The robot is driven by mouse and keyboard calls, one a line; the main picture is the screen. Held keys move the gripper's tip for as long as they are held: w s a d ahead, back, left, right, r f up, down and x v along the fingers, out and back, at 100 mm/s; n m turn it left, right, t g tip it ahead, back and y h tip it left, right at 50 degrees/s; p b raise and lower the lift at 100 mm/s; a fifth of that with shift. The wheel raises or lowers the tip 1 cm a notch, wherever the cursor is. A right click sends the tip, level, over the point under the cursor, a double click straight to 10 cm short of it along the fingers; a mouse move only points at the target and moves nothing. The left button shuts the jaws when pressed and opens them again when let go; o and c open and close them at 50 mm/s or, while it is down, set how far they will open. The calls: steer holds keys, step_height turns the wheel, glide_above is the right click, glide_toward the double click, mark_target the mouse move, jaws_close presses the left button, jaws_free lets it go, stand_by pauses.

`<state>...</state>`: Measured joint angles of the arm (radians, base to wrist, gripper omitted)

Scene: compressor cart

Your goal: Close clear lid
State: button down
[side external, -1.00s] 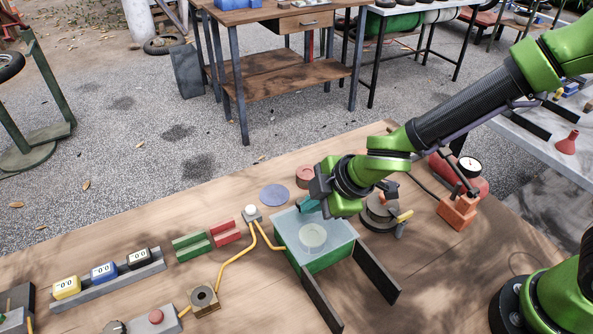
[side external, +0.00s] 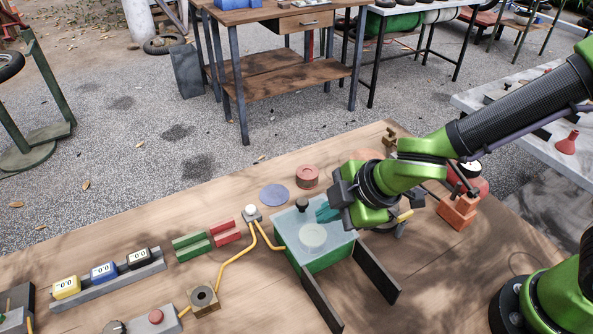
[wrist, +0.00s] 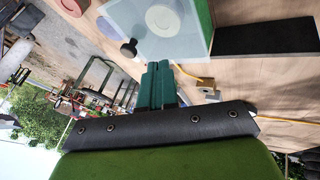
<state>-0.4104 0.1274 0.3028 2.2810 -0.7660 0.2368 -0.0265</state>
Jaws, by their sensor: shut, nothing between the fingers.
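The clear lid (side external: 288,222) is a pale see-through panel lying over the top of a green box (side external: 329,258). It looks flat on the box, but I cannot tell whether it is fully seated. A black knob (side external: 302,203) stands near its far edge, and a pale round disc (side external: 312,236) shows through it. In the wrist view, the lid (wrist: 190,45) and knob (wrist: 128,48) are just beyond my fingertips. My gripper (side external: 324,212) has teal fingers, shut and empty, beside the knob at the lid's far right. The fingers (wrist: 158,66) lie together in the wrist view.
Two dark bars (side external: 321,298) (side external: 376,269) extend from the box's front. A yellow cable (side external: 238,260) runs on its left. A red ring (side external: 307,176) and blue disc (side external: 275,194) lie behind it. An orange block (side external: 457,212) stands to the right.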

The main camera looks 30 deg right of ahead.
steer(key=v, duration=0.7)
steer(key=s+d+r+m, duration=0.2)
steer(key=d+r+m, duration=0.1)
steer(key=d+m, duration=0.6)
steer(key=s+d+r+m+t+h, duration=0.1)
steer(key=s+d+r+m, duration=0.2)
steer(key=d+m, duration=0.7)
steer(key=shift+d+r, duration=0.15)
steer(key=shift+r, duration=0.55)
